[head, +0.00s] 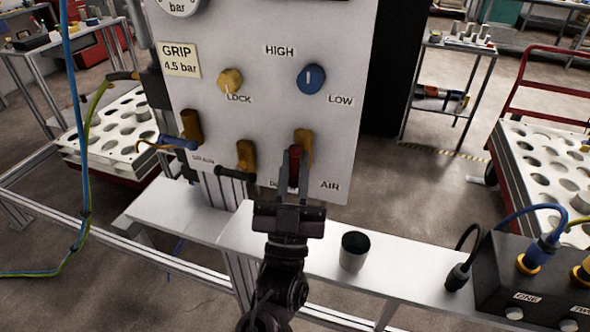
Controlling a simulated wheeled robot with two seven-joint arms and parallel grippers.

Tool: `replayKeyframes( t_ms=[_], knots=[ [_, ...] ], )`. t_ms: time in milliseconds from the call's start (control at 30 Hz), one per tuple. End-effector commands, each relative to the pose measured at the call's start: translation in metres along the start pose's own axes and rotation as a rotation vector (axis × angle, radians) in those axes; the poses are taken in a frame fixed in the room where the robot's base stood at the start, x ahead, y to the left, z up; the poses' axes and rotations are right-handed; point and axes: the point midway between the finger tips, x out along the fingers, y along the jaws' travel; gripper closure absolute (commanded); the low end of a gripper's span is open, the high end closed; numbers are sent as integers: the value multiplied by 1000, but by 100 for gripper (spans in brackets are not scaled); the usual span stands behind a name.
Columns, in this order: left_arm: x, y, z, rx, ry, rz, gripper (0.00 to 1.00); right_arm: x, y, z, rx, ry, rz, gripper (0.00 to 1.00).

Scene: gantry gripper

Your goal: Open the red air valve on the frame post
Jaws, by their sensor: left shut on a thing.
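The red air valve (293,168) sits at the lower right of the white panel, on a brass body (304,144) beside the AIR label (330,186). My left gripper (291,160) reaches up from the bottom of the head view, its two fingers shut on the red handle. The fingers cover much of the handle, so its exact angle is hard to tell. My right gripper is not in view.
The panel (350,130) also carries a yellow LOCK knob (231,80), a blue HIGH/LOW knob (311,78), a black-handled valve (236,174) and a blue-handled drain valve (178,142). A dark cup (354,251) and a black socket box (500,277) stand on the ledge below.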

Motion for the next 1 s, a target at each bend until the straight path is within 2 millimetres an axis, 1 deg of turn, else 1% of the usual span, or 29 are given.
replayKeyframes(
  t_ms=[600, 633, 767, 1000],
  knots=[
    [0, -1, 0, -26, -9, -30, 100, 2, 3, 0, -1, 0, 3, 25],
    [0, -1, 0, -26, -9, -30, 82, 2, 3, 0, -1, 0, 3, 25],
    [0, 0, 0, -26, -8, -29, 65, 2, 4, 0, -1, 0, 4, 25],
    [0, 0, 0, -27, -8, -28, 64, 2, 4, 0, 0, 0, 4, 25]
  ],
)
